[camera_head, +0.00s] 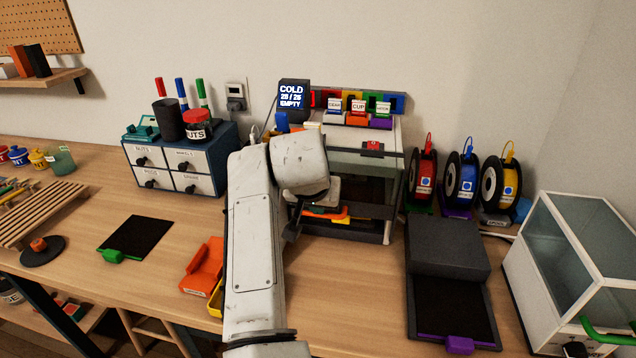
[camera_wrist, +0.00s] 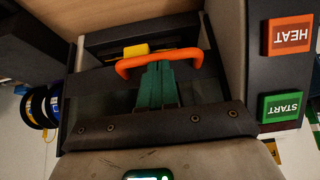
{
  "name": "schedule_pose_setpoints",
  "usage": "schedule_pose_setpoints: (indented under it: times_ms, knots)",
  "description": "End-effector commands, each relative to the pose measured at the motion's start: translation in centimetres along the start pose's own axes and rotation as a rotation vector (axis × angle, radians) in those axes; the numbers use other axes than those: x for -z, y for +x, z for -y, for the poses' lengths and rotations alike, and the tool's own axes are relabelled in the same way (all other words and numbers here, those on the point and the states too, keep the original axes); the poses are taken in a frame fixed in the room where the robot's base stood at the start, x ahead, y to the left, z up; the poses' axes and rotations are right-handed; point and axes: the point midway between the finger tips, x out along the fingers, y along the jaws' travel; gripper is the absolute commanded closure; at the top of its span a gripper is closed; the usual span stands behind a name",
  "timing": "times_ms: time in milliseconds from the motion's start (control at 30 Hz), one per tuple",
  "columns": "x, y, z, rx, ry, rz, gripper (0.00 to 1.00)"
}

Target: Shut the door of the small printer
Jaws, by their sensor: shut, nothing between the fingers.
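The small printer (camera_head: 392,185) is a pale box with a dark front frame, standing against the wall behind my arm. Its door has an orange handle (camera_head: 325,213), low on the printer's front in the head view. The handle (camera_wrist: 160,62) also spans the middle of the wrist view, in front of a dark frame. My gripper (camera_wrist: 158,66) is shut and empty, its green fingers together and their tips at the handle's bar. I cannot tell whether they touch it. My arm hides part of the door in the head view, and how far it stands open is unclear.
HEAT (camera_wrist: 291,36) and START (camera_wrist: 282,106) buttons sit beside the printer front. Filament spools (camera_head: 462,180) and a dark lidded box (camera_head: 448,247) stand to the right. A drawer cabinet (camera_head: 215,155) and an orange tray (camera_head: 203,265) are left of my arm.

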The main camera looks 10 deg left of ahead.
Motion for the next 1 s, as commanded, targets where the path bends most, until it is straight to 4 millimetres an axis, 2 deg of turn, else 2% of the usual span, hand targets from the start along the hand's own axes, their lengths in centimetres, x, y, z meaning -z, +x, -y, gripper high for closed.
schedule_pose_setpoints:
  times_ms: [33,100,333,833,1000]
  knots:
    - [-0.9,1.3,-0.1,-0.003,-0.002,0.001,1.00]
    - [-1.7,2.6,-0.1,-0.003,-0.002,0.002,1.00]
    - [-3.3,5.1,0.0,0.000,0.000,0.000,1.00]
    - [-3.9,5.9,0.0,0.001,0.001,0.005,1.00]
    - [-3.4,5.5,-0.3,0.000,0.002,0.006,1.00]
